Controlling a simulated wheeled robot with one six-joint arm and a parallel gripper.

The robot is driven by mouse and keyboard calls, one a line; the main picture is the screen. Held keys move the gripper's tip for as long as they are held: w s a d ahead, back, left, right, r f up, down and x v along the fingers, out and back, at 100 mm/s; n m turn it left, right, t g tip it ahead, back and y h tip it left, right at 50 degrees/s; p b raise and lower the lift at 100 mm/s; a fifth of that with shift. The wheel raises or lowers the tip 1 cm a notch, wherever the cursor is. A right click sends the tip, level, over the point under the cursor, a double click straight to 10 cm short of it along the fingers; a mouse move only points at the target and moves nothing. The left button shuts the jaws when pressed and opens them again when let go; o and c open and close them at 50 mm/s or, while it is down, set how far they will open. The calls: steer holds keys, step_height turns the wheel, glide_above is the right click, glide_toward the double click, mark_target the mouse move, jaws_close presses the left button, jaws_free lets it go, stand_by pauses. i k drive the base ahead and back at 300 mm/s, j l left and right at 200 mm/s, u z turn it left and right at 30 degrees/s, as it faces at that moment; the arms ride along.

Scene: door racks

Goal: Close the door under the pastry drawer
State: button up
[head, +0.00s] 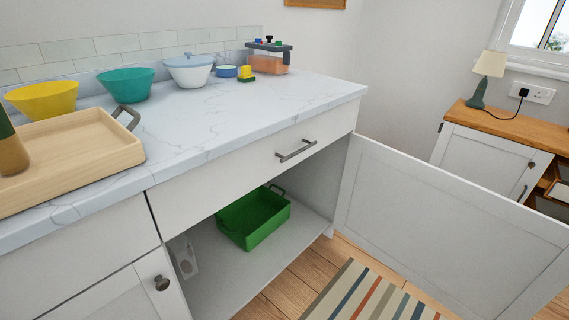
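A white cabinet door (440,225) stands wide open at the right. It is hinged at the right end of the counter cabinet and swings out over the floor, with its inner face towards me. Its handle is hidden. A shut white drawer (235,178) with a grey bar handle (296,149) lies directly above the open compartment. Nothing visible marks its contents. Inside the compartment, a green bin (262,228) sits on the pale cabinet floor (270,268). My gripper is not in view.
A shut door (115,300) with a round knob is at lower left. The marble counter (225,110) holds a wooden tray (95,160), bowls and small items. A striped rug (365,295) lies before the compartment. A wooden-topped cabinet (485,150) with a lamp stands beyond the open door.

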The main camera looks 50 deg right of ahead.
mark_target(481, 254)
steer(key=k+l, duration=0.55)
steer(key=l, duration=0.2)
steer(key=k+l+u, duration=0.1)
steer(key=k+l, duration=0.4)
steer(key=l, duration=0.2)
steer(key=k+l, duration=0.25)
steer(key=l, duration=0.25)
steer(key=k+l+u, duration=0.1)
steer(key=k+l, duration=0.15)
steer(key=l, duration=0.2)
steer(key=k+l, duration=0.25)
steer(key=l, duration=0.25)
steer(key=k+l+u, duration=0.1)
steer(key=k+l, duration=0.15)
steer(key=l, duration=0.2)
steer(key=k+l, duration=0.25)
steer(key=l, duration=0.2)
steer(key=i+l, duration=0.1)
steer(key=l, duration=0.6)
steer(key=i+l+u, duration=0.15)
steer(key=l, duration=0.55)
steer(key=i+l, duration=0.1)
steer(key=l, duration=0.6)
